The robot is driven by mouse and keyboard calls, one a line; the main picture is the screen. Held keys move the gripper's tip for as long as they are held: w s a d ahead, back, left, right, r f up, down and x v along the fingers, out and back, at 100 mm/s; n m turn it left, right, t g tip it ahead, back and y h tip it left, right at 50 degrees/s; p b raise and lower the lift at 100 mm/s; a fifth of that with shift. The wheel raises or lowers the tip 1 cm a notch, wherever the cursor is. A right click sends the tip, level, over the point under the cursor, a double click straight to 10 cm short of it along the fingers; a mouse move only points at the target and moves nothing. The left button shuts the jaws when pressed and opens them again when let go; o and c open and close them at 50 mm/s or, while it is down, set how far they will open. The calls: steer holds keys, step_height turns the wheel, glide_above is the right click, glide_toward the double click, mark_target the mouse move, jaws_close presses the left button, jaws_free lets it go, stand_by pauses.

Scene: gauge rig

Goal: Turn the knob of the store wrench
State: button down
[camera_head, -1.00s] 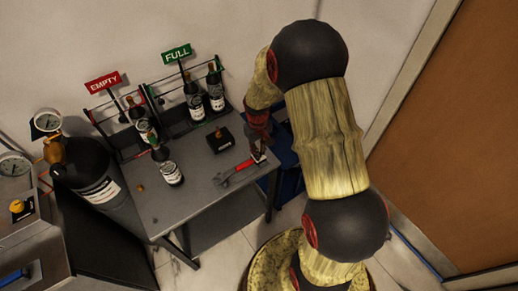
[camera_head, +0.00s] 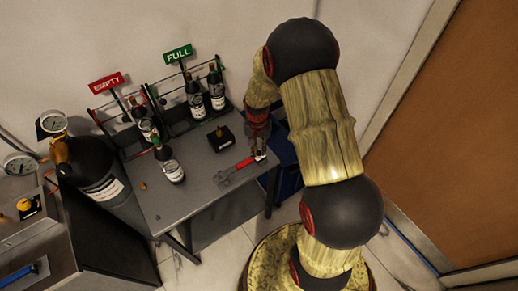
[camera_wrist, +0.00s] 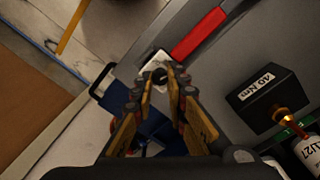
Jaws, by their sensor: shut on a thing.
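The wrench with a red handle (camera_head: 242,165) lies near the front right edge of the grey table. In the wrist view its red handle (camera_wrist: 198,34) runs up to the right from a pale metal end piece (camera_wrist: 149,65). A small dark round knob shows at that end, partly hidden by my fingers. My gripper (camera_wrist: 162,84) is shut on the knob, its fingers close around it from above. In the head view my gripper (camera_head: 259,150) is at the right end of the wrench, small and partly hidden.
A black box labelled 40 Nm (camera_wrist: 263,98) stands on the table (camera_head: 195,201) close by. A bottle (camera_head: 171,169) stands left of it. Bottles stand in racks under the EMPTY (camera_head: 106,82) and FULL (camera_head: 177,53) signs. A large dark cylinder (camera_head: 92,171) stands left of the table.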

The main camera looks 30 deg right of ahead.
mark_target(258, 152)
stand_by(0.3)
steer(key=c, duration=1.8)
jaws_free()
steer(key=shift+o, duration=0.3)
step_height(258, 152, up, 12)
steer(key=shift+w, duration=0.15)
steer(key=shift+a, duration=0.1)
